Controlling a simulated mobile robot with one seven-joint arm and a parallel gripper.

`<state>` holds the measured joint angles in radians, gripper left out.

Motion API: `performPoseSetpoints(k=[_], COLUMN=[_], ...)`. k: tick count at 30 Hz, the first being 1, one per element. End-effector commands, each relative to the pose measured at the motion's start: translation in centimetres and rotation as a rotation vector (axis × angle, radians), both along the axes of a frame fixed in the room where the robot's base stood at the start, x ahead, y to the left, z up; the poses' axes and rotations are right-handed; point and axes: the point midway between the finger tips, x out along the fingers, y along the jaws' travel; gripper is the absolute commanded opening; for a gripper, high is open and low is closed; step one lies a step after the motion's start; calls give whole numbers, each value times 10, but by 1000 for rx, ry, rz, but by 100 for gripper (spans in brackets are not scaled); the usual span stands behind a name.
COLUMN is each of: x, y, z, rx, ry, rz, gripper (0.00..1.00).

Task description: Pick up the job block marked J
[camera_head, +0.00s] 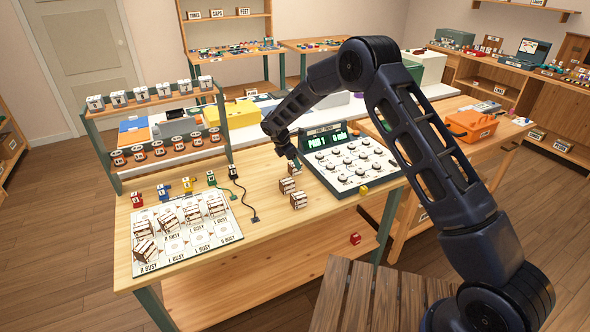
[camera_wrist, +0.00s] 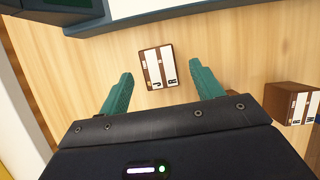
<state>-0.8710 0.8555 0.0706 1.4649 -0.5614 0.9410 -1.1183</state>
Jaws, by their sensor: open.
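My gripper (camera_wrist: 161,72) is open, with its green fingers spread on either side of a small brown block with white strips (camera_wrist: 157,62). The strips carry the letters J and R. In the wrist view this block lies between and slightly beyond the fingertips, and I see no contact with it. In the head view my gripper (camera_head: 290,156) points down close to the wooden table, left of the console; the fingers partly hide the block there. Two similar blocks stand nearer the front, one (camera_head: 287,186) behind the other (camera_head: 299,201); their letters are too small to read.
The console (camera_head: 350,165) with dials and a green display stands right of my gripper. A white board (camera_head: 205,240) holding several blocks lies at the left. Another block (camera_wrist: 290,103) sits right of my gripper in the wrist view. A black cable (camera_head: 243,200) lies left of the loose blocks.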

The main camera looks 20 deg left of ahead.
Motion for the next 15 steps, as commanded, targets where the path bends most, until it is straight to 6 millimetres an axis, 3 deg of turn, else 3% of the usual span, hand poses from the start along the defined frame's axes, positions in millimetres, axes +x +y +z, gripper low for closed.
performPoseSetpoints(k=[6, 14, 15], x=[9, 11, 11], y=[-8, -9, -9], z=[-27, -31, -31], rx=[-1, 0, 0], ry=[1, 0, 0], rz=[0, 0, 0], gripper=[65, 65, 62])
